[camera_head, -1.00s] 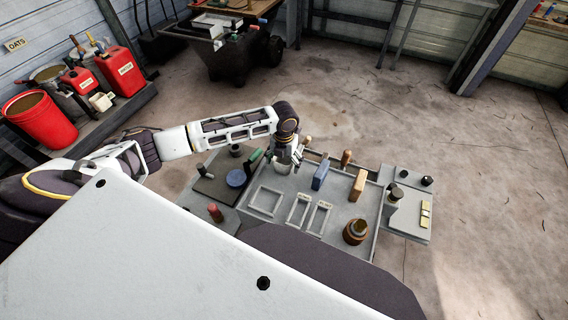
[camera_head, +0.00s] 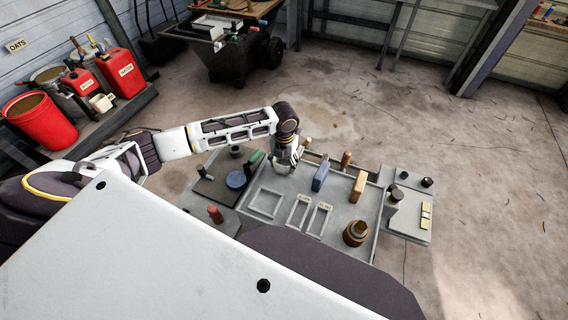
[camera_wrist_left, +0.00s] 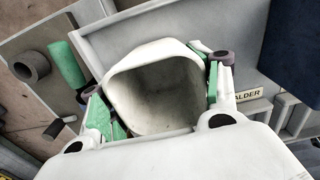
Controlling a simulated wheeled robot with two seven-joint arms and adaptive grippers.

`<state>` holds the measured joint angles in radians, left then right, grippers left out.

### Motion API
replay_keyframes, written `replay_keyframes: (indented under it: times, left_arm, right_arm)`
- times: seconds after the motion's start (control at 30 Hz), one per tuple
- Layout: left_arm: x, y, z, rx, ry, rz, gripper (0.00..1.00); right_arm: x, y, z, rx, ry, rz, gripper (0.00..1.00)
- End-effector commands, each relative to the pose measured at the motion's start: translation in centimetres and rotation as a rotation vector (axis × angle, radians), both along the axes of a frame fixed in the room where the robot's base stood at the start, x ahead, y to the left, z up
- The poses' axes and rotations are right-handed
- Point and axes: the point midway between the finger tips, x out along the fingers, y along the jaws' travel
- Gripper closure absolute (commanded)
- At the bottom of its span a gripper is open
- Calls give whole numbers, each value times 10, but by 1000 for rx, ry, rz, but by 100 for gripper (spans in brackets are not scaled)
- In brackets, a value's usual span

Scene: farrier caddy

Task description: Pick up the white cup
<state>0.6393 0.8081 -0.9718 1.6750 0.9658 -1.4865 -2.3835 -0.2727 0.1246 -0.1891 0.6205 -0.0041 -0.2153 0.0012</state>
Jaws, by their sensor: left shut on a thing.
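The white cup (camera_wrist_left: 155,88) fills the middle of the left wrist view, its open mouth facing the camera and its inside empty. My left gripper (camera_wrist_left: 158,95) is shut on it, with green finger pads on both sides of its wall. I cannot tell whether the cup touches the tray. My right gripper is not in view.
A blue block (camera_head: 320,176) and a tan block (camera_head: 357,187) stand to the right in the tray. A brown round pot (camera_head: 355,232) is at the front right. Rectangular frames (camera_head: 264,202) occupy the middle.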

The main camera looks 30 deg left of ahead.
Motion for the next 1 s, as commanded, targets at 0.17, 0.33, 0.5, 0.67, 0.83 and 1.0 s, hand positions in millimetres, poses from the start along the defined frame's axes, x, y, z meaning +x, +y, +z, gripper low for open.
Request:
replay_keyframes:
  times: [0.17,0.33,0.5,0.67,0.83,1.0]
  left_arm:
    - [1,0,16,1,-2,0,64]
    - [1,0,39,-1,-3,-1,64]
    - [1,0,65,-1,-3,0,64]
    - [1,0,84,-1,-2,1,64]
    - [1,0,95,-1,-1,0,64]
    - [1,0,97,-1,-1,0,64]
  right_arm:
    - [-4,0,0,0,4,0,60]
    - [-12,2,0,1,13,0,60]
    - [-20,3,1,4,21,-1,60]
    - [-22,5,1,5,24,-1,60]
    - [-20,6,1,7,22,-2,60]
    - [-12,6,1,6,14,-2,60]
